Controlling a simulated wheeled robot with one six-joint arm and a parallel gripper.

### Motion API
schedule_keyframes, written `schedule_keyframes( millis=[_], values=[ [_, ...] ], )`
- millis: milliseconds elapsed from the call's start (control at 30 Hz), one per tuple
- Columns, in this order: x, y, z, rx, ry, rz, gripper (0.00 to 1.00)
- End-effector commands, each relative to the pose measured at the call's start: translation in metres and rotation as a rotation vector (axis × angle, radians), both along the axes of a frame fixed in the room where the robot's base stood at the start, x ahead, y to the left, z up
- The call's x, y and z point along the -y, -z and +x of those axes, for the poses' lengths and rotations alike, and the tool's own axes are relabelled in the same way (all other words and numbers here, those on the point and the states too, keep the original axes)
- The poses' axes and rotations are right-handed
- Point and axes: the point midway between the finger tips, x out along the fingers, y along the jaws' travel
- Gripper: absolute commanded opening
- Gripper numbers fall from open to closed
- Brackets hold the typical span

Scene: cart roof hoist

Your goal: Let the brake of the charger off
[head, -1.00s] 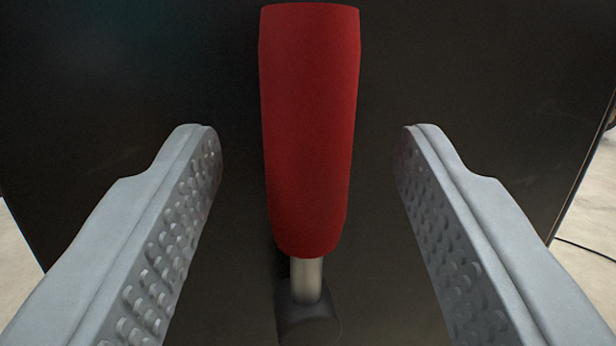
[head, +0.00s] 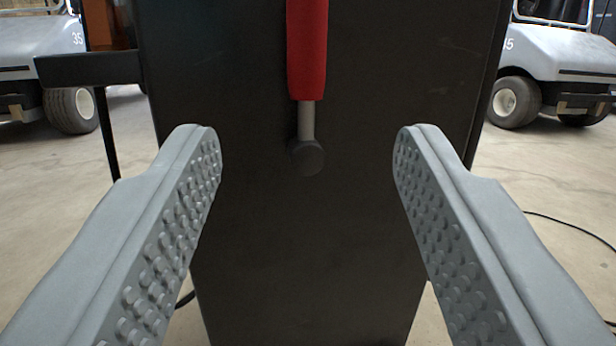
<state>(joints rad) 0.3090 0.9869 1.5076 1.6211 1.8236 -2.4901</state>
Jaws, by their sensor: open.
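The brake lever has a red grip (head: 307,55) on a short metal rod that runs down to a round dark pivot (head: 306,157). It points straight up, and its top is cut off by the frame's upper edge. It is on the face of the charger (head: 300,250), a tall dark cabinet. My gripper (head: 307,140) is open and empty. Its two grey studded fingers are wide apart, one on each side of the pivot in the picture. The lever is beyond the fingertips, and nothing touches it.
White carts stand behind at the left (head: 30,65) and right (head: 560,65). A dark bar (head: 88,68) on a thin post is left of the charger. A black cable (head: 570,228) lies on the floor at right.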

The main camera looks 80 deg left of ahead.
Motion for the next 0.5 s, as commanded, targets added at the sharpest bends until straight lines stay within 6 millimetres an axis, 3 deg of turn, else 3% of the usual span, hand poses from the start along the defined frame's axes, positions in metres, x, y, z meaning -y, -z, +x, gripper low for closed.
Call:
schedule_keyframes(
  millis=[200,500],
  values=[
    [0.032,0.009,-0.006,-0.001,0.001,0.000,0.50],
    [0.045,0.011,-0.009,-0.001,0.000,0.000,0.50]
  ],
)
